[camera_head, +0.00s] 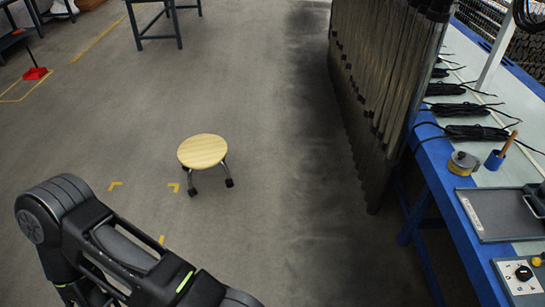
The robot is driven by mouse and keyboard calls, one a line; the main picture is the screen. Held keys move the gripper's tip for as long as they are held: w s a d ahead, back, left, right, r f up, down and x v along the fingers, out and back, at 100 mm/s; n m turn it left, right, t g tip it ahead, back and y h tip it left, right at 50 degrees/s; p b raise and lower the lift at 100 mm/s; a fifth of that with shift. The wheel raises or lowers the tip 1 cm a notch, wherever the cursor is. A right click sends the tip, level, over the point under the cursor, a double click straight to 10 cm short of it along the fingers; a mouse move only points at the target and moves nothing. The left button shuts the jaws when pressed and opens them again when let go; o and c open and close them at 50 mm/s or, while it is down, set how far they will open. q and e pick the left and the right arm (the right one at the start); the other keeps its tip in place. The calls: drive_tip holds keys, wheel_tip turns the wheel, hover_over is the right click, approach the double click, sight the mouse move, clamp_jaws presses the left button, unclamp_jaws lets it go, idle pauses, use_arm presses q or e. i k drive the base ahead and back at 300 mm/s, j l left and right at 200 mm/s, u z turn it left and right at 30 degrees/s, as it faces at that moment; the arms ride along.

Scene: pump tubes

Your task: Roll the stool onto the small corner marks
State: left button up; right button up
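The stool (202,151) stands upright on the grey floor, with a round pale wooden seat, metal legs and dark casters. Three small yellow corner marks show on the floor: an upper left one (115,185), an upper right one (173,187) and a lower one (162,239) partly hidden behind my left arm. The stool is up and to the right of the marks; its left front caster is close beside the upper right mark. My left arm crosses the lower left, but its gripper is not visible. My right gripper is out of view.
A blue workbench (460,210) with coiled black cables and tools runs along the right. Dark vertical tubes (385,70) hang beside it. A dark table frame (155,25) stands at the back. A red dustpan (35,73) lies far left. The floor around the stool is clear.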

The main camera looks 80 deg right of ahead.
sight(203, 151)
drive_tip(key=z, duration=2.45)
drive_tip(key=i+z, duration=0.4)
drive_tip(key=i+j+z, duration=0.15)
drive_tip(key=z, duration=0.3)
drive_tip(key=i+j+z, duration=0.45)
drive_tip(key=i+j, duration=1.25)
drive_tip(key=j, duration=0.15)
drive_tip(key=i+j, duration=0.65)
drive_tip(key=j, duration=0.1)
